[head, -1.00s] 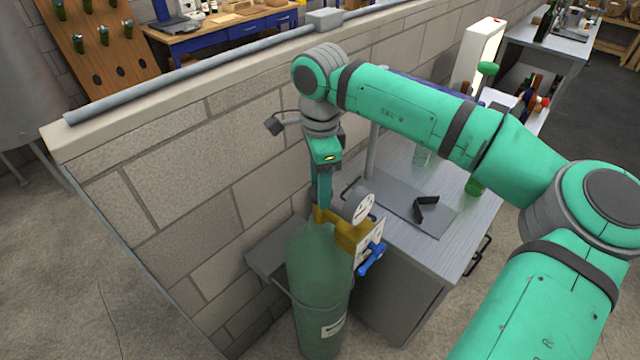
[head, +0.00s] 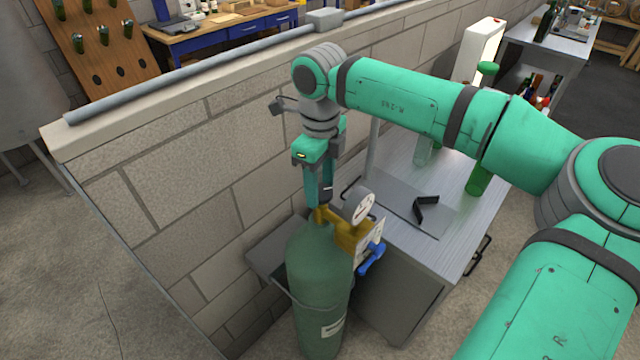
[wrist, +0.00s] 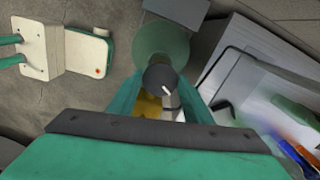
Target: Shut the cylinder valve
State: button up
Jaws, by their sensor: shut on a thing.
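The green gas cylinder (head: 318,275) stands upright against the block wall. A brass valve and regulator body (head: 347,236) sits on its top, with a round white gauge (head: 358,207) and a blue lever (head: 371,260) on the right. My gripper (head: 319,203) points down over the cylinder top, its fingers shut on the valve knob. In the wrist view the dark round knob with a white mark (wrist: 160,79) lies between the fingertips, above the green cylinder shoulder (wrist: 163,40). In the head view the fingers hide most of the knob.
A grey bench (head: 420,185) with a black angled object (head: 426,208) and green bottles (head: 478,180) stands right of the cylinder. The block wall (head: 180,170) is close behind my gripper. Open floor (head: 60,270) lies to the left.

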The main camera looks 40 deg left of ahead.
jog(key=m, duration=0.6)
jog(key=shift+w, duration=0.15)
jog(key=shift+a+m, duration=0.1)
jog(key=shift+m, duration=0.5)
jog(key=m, duration=0.3)
jog(key=shift+m, duration=0.5)
jog(key=o, duration=0.8)
